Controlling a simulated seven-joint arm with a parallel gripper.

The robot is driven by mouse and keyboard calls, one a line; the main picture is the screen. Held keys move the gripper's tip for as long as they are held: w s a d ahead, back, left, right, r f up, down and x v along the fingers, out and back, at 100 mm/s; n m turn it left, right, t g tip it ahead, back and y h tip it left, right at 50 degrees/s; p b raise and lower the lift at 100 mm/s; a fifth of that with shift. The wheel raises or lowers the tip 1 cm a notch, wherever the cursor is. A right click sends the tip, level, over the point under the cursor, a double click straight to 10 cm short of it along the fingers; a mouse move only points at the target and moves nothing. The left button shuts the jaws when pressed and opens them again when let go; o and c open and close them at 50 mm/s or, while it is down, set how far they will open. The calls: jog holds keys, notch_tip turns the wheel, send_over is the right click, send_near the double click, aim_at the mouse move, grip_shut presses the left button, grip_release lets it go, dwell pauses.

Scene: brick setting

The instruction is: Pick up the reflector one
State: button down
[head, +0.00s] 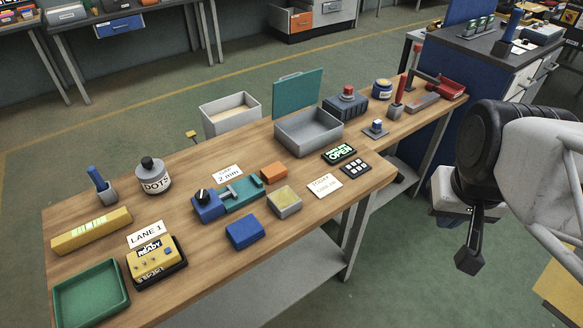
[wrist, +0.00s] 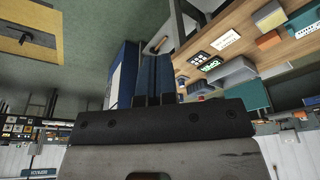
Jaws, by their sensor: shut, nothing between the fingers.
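No object is clearly marked as a reflector, so I cannot tell for certain which one it is. My gripper (head: 470,262) hangs off the bench's right side, over the floor, well apart from these objects. In the wrist view its fingers (wrist: 158,62) are together and empty.
A grey bin with a raised teal lid (head: 308,133) stands mid-bench. A READY panel (head: 155,260), a green tray (head: 90,295), a DOTS bottle (head: 152,175) and a yellow bar (head: 91,231) fill the left. A blue cabinet (head: 452,100) stands behind the bench's right end.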

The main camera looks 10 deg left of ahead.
aim_at(290, 202)
jog(key=c, duration=1.8)
grip_release()
jog(key=shift+c, duration=0.2)
jog(key=o, duration=1.8)
jog(key=shift+o, duration=0.2)
jog(key=w+a+f+n+t+y, duration=0.1)
jog(key=w+a+f+n+t, duration=0.2)
jog(key=w+f, duration=0.4)
jog(key=w+a+f+n+t, duration=0.1)
jog(key=w+a+f+t, duration=0.3)
jog(key=w, duration=0.5)
jog(key=a+f+n+y, duration=0.1)
jog(key=a+f+y, duration=0.2)
jog(key=a, duration=0.3)
jog(key=a+f+n+y, duration=0.2)
jog(key=a+f+y, duration=0.1)
jog(key=a+f, duration=0.2)
jog(key=s+a+f+n+y, duration=0.1)
jog(key=a+f+n+y, duration=0.1)
jog(key=a+f, duration=0.2)
jog(key=shift+a+y, duration=0.4)
jog(key=shift+a, duration=0.9)
